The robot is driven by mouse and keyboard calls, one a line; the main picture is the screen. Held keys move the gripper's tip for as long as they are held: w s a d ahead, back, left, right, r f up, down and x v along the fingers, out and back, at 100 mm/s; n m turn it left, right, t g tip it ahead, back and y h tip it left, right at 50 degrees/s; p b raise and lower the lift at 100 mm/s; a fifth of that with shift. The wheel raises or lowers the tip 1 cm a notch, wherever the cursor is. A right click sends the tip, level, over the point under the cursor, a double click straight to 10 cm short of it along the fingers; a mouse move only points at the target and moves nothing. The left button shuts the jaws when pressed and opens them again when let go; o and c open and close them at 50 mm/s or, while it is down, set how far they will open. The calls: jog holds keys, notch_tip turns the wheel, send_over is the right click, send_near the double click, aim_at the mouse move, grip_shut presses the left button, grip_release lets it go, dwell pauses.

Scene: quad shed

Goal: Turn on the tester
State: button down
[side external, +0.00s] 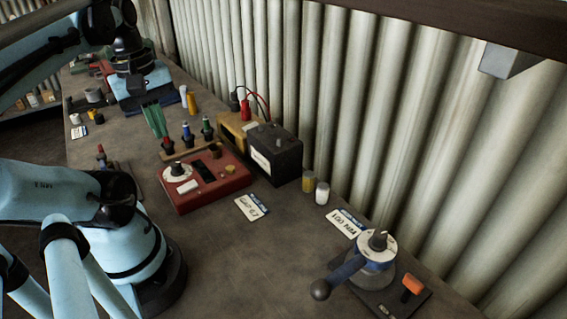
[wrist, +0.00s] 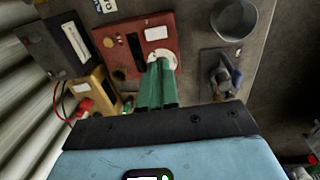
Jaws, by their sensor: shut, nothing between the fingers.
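The tester appears to be the red box (side external: 215,191) in the middle of the bench. It has a white round dial (side external: 178,170) with a dark knob, a dark window, a white label and a small yellow button. In the wrist view the red box (wrist: 148,22) lies ahead of the fingers, and the dial (wrist: 171,57) is partly hidden by the fingertips. My gripper (side external: 162,135) has green fingers, shut and empty. It hangs above and behind the dial in the side view, apparently clear of it. In the wrist view the shut fingertips (wrist: 160,66) overlap the dial's near edge.
A wooden rack (side external: 188,153) with several coloured-handled items stands just behind the tester. A black box (side external: 285,160) and a yellow box (side external: 236,122) with red and black leads stand to its right. A blue-handled crank device (side external: 373,252) sits at front right.

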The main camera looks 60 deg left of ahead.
aim_at(192, 183)
jog(key=shift+r, duration=0.15)
jog(key=shift+w+a, duration=0.1)
jog(key=shift+w, duration=0.6)
jog(key=shift+w+f, duration=0.35)
jog(key=shift+f, duration=1.95)
jog(key=shift+w+f, duration=0.3)
jog(key=shift+f, duration=2)
jog(key=shift+w+f, duration=0.35)
jog(key=shift+f, duration=1.95)
